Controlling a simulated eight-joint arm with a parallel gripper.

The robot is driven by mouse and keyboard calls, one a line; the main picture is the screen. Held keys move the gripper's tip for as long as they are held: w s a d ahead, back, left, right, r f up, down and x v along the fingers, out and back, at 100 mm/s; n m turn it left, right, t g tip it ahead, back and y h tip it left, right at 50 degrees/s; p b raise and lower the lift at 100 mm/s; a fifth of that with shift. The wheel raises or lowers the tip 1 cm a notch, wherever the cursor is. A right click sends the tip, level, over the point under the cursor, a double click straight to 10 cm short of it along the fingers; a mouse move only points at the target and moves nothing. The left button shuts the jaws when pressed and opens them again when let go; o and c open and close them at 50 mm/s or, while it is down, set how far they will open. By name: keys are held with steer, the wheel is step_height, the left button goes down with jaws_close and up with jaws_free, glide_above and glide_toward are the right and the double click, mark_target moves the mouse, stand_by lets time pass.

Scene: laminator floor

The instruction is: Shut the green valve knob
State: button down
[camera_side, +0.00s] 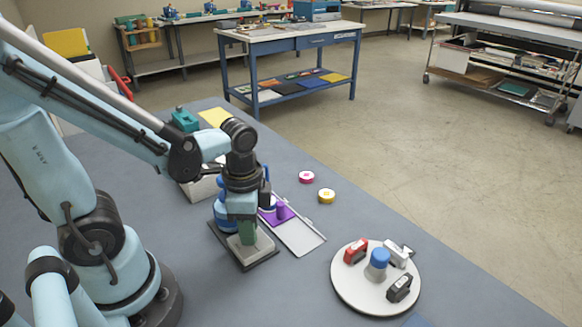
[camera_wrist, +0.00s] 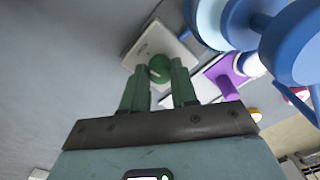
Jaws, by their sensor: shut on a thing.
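The green valve knob (camera_wrist: 159,68) shows in the wrist view between my two green fingers, on top of a pale grey block (camera_wrist: 152,38). My gripper (camera_wrist: 163,72) is shut on the knob, with one finger on each side of it. In the side view my gripper (camera_side: 246,236) points down at the pale block (camera_side: 253,250), which stands on a dark base plate (camera_side: 260,262). The knob itself is hidden behind the fingers there, and I cannot tell how far it is turned.
A blue part (camera_side: 225,218) stands close behind my gripper. A purple slider (camera_side: 281,213) sits on a pale track (camera_side: 303,238) to the right. A round white turntable (camera_side: 345,290) holds clips and a blue knob (camera_side: 377,258). Pink (camera_side: 306,177) and yellow (camera_side: 327,196) discs lie farther back.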

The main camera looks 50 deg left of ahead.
steer(key=n, duration=1.2)
steer(key=shift+n, duration=2.2)
steer(key=c, duration=0.9)
jaws_free()
